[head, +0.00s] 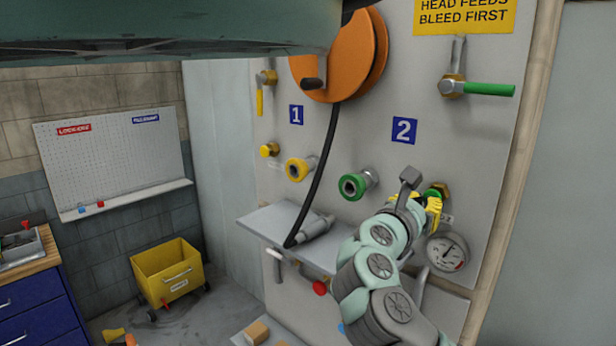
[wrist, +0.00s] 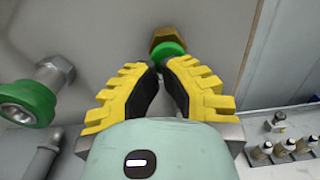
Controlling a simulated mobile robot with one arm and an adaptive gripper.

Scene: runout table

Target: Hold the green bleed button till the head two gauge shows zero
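The green bleed button (head: 432,193) sits on a brass fitting under the blue 2 plate (head: 404,130), partly hidden by my gripper (head: 436,203). In the wrist view the button (wrist: 168,49) shows just beyond my fingertips (wrist: 161,68). The yellow fingers lean together, tips nearly meeting, with nothing seen between them. They are right at the button; I cannot tell whether they touch or press it. The round white head two gauge (head: 446,252) is below and right of the button, its dial visible; its reading is too small to make out.
A green coupling (head: 354,186) is left of the button, and a yellow one (head: 298,168) is farther left. A green-handled valve (head: 478,88) is above. A grey shelf (head: 265,222) juts out below the couplings. A yellow bin (head: 168,272) stands on the floor.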

